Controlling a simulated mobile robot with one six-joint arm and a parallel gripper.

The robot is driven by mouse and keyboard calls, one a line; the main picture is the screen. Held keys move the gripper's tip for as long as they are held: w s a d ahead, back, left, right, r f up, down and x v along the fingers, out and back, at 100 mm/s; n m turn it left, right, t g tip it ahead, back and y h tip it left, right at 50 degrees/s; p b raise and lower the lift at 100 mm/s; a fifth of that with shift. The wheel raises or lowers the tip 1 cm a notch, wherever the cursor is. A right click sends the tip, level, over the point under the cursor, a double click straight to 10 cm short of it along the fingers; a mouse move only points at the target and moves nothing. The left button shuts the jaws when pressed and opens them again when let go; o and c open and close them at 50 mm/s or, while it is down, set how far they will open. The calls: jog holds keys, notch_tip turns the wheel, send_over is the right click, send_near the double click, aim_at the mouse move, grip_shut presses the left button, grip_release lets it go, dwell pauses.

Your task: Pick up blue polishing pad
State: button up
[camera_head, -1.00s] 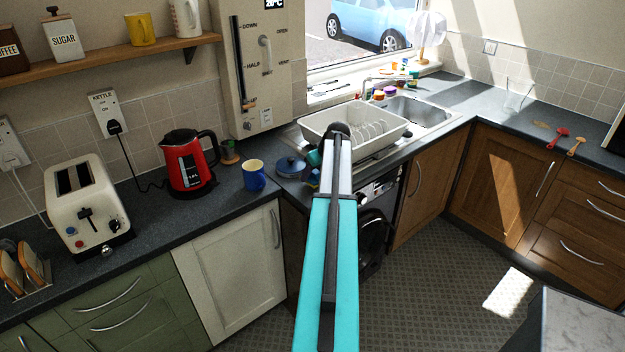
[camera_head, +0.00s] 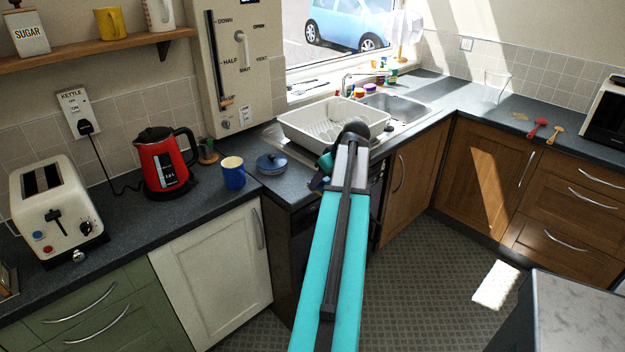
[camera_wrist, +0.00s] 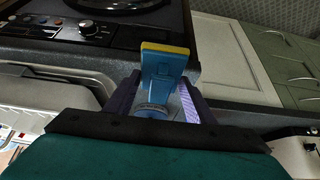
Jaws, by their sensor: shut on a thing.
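The blue polishing pad (camera_wrist: 163,65), a blue body with a yellow edge, stands between the fingers of my gripper (camera_wrist: 160,100) in the wrist view. My gripper is shut on its lower blue part, and the yellow edge points away from the wrist. I cannot tell whether the pad touches the counter.
A white dish rack (camera_head: 300,125) stands right behind the gripper, beside the sink (camera_head: 400,108).

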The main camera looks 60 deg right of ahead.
jog(key=shift+s+a+r, duration=0.1)
jog(key=shift+s+a, duration=0.15)
jog(key=shift+s, duration=0.5)
